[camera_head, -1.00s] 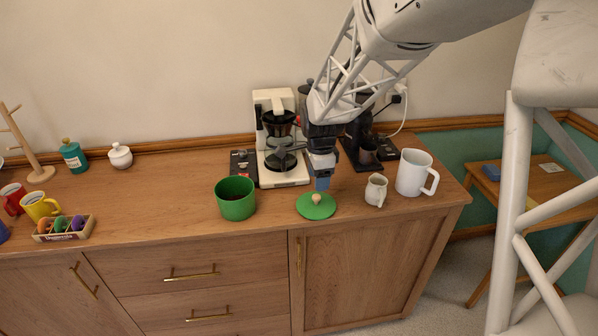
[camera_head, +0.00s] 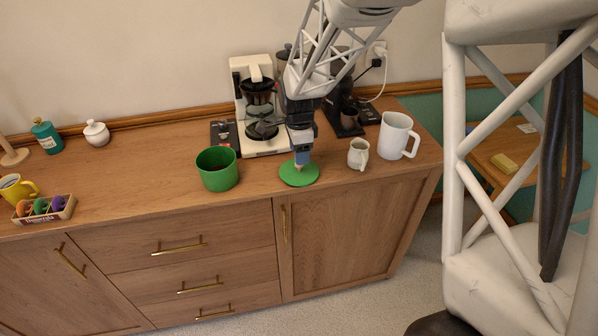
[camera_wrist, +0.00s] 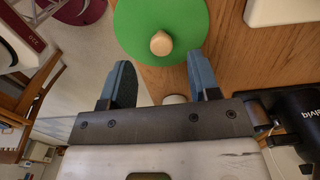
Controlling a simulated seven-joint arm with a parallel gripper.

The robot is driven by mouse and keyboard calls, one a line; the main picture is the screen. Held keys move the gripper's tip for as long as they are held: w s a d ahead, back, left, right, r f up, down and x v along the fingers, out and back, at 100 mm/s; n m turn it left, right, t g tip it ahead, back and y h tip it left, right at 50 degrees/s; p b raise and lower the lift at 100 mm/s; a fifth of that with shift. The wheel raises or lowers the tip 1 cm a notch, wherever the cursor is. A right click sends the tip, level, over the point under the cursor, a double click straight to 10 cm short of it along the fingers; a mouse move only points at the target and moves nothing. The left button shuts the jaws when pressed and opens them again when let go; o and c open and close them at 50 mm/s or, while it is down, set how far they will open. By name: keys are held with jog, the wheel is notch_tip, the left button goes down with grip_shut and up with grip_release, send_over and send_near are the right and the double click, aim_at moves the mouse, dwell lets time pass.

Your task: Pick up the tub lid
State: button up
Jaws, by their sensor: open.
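The tub lid (camera_head: 299,174) is a flat green disc with a small round wooden knob, lying on the wooden counter. In the wrist view the lid (camera_wrist: 178,20) is at the top, with its knob (camera_wrist: 161,43) just beyond the gap between the fingers. My gripper (camera_head: 300,163) points down over the lid, and its blue fingertips hide most of the knob in the head view. In the wrist view my gripper (camera_wrist: 160,80) is open, with nothing between its fingers. The green tub (camera_head: 218,170) stands open to the left of the lid.
A coffee maker (camera_head: 258,105) stands behind the lid. A small cream jug (camera_head: 358,154) and a white mug (camera_head: 395,137) stand to its right. The counter's front strip by the lid is clear.

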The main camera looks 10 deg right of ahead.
jog(key=shift+w+f, duration=0.1)
jog(key=shift+f, duration=2.5)
jog(key=c, duration=1)
jog(key=shift+r, duration=0.2)
jog(key=shift+r, duration=0.5)
jog(key=shift+s+r, duration=0.2)
jog(key=shift+r, duration=0.4)
jog(key=shift+s+r, duration=0.15)
jog(key=shift+r, duration=0.4)
jog(key=s+r, duration=0.1)
jog(key=s, duration=1.4)
jog(key=shift+s+r, duration=0.15)
